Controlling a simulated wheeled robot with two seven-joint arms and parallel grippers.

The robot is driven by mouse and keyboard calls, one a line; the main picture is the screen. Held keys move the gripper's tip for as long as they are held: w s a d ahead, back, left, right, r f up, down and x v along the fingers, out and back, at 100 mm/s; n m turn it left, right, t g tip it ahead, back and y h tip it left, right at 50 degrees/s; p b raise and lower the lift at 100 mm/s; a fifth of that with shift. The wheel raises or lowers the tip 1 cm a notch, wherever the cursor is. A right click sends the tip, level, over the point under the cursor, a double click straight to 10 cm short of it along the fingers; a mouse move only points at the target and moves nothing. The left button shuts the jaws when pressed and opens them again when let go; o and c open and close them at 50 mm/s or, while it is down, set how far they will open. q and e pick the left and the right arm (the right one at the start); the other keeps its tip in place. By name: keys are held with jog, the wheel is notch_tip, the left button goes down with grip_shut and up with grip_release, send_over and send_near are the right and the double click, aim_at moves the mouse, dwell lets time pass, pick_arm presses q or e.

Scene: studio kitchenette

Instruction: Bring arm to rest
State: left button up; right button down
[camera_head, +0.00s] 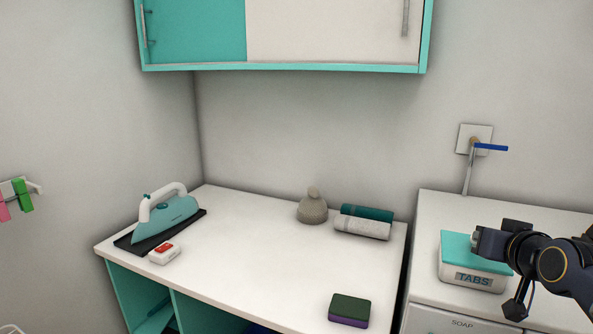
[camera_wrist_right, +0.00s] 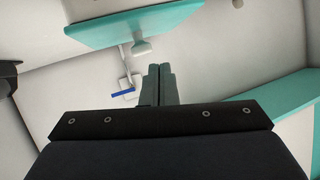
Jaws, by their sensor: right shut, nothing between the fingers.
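My right arm (camera_head: 550,262) comes in from the right edge in the head view, over the white top at the right and in front of the white TABS box with a teal lid (camera_head: 458,247). In the right wrist view my right gripper (camera_wrist_right: 160,70) has its two grey fingers together, with nothing between them. The fingers stand clear of any surface, and a blue-handled wall valve (camera_wrist_right: 123,93) shows beyond them. My left arm and gripper are in neither view.
The white counter holds an iron (camera_head: 170,211), a red-and-white box (camera_head: 164,253), a grey domed object (camera_head: 312,207), two rolled cloths (camera_head: 364,222) and a sponge (camera_head: 349,311). Its middle is clear. The valve (camera_head: 490,147) juts from the wall. A wall cabinet (camera_head: 290,67) hangs above.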

jog(key=s+a+f+n+g+y, duration=0.1)
jog(key=s+a+f+g+y, duration=0.2)
jog(key=s+a+f, duration=0.6)
jog(key=s+a+f+n+g+y, duration=0.1)
jog(key=s+a+f+g, duration=0.3)
jog(key=s+a+f, duration=0.5)
jog(key=s+f+y, duration=0.1)
jog(key=s, duration=0.4)
jog(key=shift+s+a+g+y, duration=0.15)
jog(key=shift+a+g+y, duration=0.15)
jog(key=shift+a+y, duration=0.1)
jog(key=shift+d, duration=0.15)
